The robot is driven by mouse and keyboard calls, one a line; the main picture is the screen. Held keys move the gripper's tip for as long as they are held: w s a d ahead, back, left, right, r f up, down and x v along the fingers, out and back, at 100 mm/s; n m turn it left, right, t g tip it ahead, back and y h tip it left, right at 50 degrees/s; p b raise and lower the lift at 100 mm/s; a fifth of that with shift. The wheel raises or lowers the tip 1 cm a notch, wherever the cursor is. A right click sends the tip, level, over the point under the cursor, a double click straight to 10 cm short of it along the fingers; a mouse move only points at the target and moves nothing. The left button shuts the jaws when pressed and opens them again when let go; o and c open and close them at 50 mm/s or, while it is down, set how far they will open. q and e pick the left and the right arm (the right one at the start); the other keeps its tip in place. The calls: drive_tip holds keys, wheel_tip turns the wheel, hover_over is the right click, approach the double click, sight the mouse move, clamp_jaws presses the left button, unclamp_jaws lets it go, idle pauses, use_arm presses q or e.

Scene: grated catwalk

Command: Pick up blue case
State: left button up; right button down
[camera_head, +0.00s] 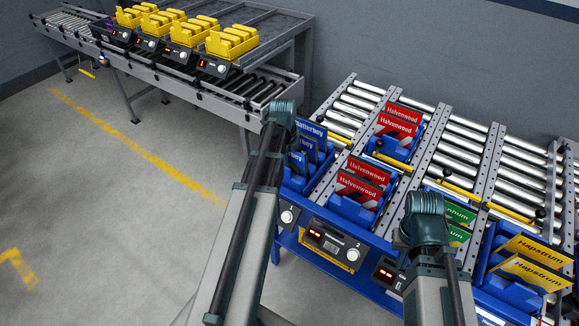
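Blue cases with white lettering (310,150) stand upright in a blue bin at the left end of the near roller rack. The lettering is partly cut off by my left arm, which passes in front of them. My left arm comes up from the bottom, left of the rack, and ends in view at a dark teal joint. My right arm comes up in front of the rack's right part, to a similar joint before the green cases. No fingers of either gripper show, and no case is visibly held.
Red Halvenwood cases (361,181), green cases (458,216) and yellow Hapstrum cases (536,257) stand in neighbouring blue bins. Control boxes with knobs line the rack's front (331,246). Yellow bins (231,41) stand on a far conveyor. Grey floor (120,200) is clear at left.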

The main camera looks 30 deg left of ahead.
use_arm(q)
drive_tip(key=shift+c, duration=0.3)
clamp_jaws()
drive_tip(key=shift+r, duration=0.1)
